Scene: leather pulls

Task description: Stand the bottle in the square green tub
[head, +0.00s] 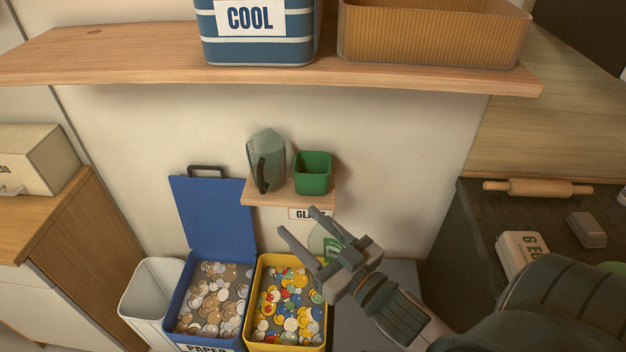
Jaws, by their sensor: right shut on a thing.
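The square green tub (313,175) stands upright on a small wooden wall shelf, and its open top faces up. My right gripper (299,223) is below and in front of this shelf. It is shut on a pale, translucent greenish thing with a green label, which I take to be the bottle (318,241). The fingers and wrist hide much of the bottle, so its full outline and tilt are hard to tell. The bottle is below the tub and apart from it. My left gripper is not in view.
A grey-green jug (267,150) with a dark handle stands close left of the tub on the small shelf (262,198). A long shelf (120,60) with a COOL box (257,50) and a ribbed bin (430,35) overhangs above. Filled blue (213,215) and yellow (262,340) bins stand below.

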